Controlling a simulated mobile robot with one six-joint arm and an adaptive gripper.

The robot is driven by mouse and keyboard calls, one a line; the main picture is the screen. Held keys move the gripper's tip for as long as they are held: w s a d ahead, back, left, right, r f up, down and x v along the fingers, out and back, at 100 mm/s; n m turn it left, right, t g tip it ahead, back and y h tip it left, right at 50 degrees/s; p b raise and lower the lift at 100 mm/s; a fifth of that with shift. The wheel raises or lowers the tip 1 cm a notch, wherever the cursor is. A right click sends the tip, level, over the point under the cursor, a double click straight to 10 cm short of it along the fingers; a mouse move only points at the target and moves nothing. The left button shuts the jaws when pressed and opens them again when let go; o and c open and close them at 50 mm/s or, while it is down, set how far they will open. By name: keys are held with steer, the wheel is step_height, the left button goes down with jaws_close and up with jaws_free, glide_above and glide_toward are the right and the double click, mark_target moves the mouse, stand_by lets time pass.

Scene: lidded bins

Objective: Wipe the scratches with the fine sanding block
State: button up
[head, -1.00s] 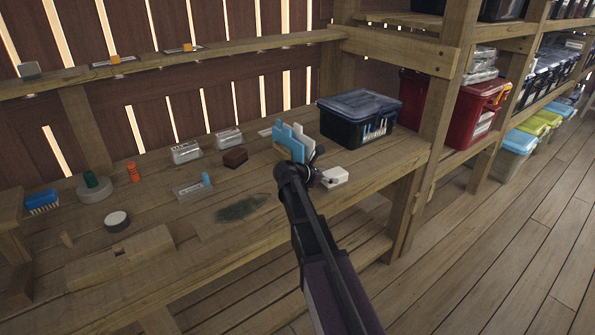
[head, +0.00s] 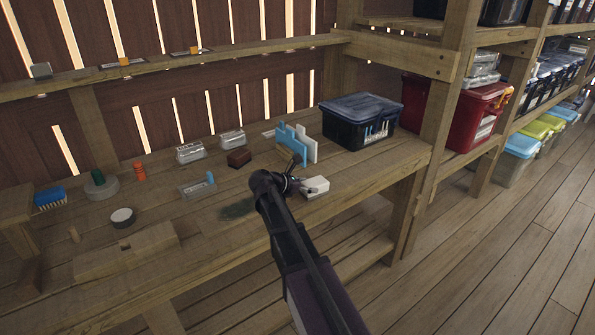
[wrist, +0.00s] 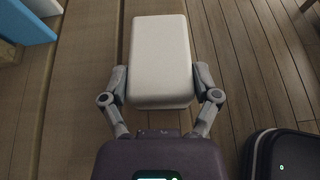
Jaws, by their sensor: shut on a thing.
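My gripper (wrist: 160,78) is shut on a white block (wrist: 159,45), with one finger on each long side. In the head view the white block (head: 314,186) is at the end of my arm, near the front edge of the workbench, right of a dark scuffed patch (head: 236,209). My arm hides part of this patch. The block is apart from the patch. I cannot tell whether it touches the bench, nor its grit. Single scratches are too small to make out.
A blue and white upright holder (head: 296,143) stands behind the block. A dark lidded bin (head: 355,122) is at the back right. A brown block (head: 239,158), clear boxes (head: 190,152) and a blue brush (head: 50,197) stand farther left. A wooden fixture (head: 125,252) lies at the front left.

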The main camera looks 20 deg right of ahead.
steer(key=shift+s+a, duration=0.3)
steer(key=shift+a, duration=0.6)
steer(key=shift+s+a, duration=0.3)
steer(key=shift+a, duration=0.6)
steer(key=r+p, duration=0.1)
steer(key=r, duration=0.1)
steer(key=r+p, duration=0.1)
steer(key=p, duration=0.1)
steer(key=shift+a+r+h, duration=0.2)
steer(key=shift+r+h, duration=0.1)
steer(key=shift+r, duration=0.1)
step_height(320, 180, up, 4)
steer(key=p, duration=0.4)
steer(key=shift+r, duration=0.15)
